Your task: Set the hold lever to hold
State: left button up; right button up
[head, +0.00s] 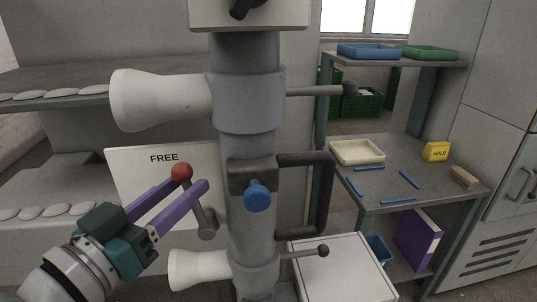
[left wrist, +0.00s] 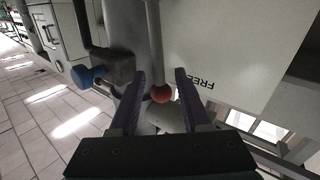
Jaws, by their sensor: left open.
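The hold lever (head: 196,205) is a grey rod with a red ball knob (head: 181,172), mounted on the left of the grey column. It leans up and left, in front of a white plate (head: 130,170) marked FREE. My left gripper (head: 192,182), with purple fingers, reaches in from the lower left and is open at the lever. In the left wrist view, the red knob (left wrist: 160,93) shows between the two spread fingers (left wrist: 158,80); I cannot tell whether either finger touches it. My right gripper is not in view.
A blue knob (head: 257,195) and a dark handle (head: 325,195) stick out from the column close by. White cones (head: 160,98) jut left above and below the lever.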

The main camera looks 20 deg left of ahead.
pick_arm(q)
jog(key=shift+w, duration=0.95)
jog(key=shift+c, duration=0.2)
grip_shut()
dwell(0.6)
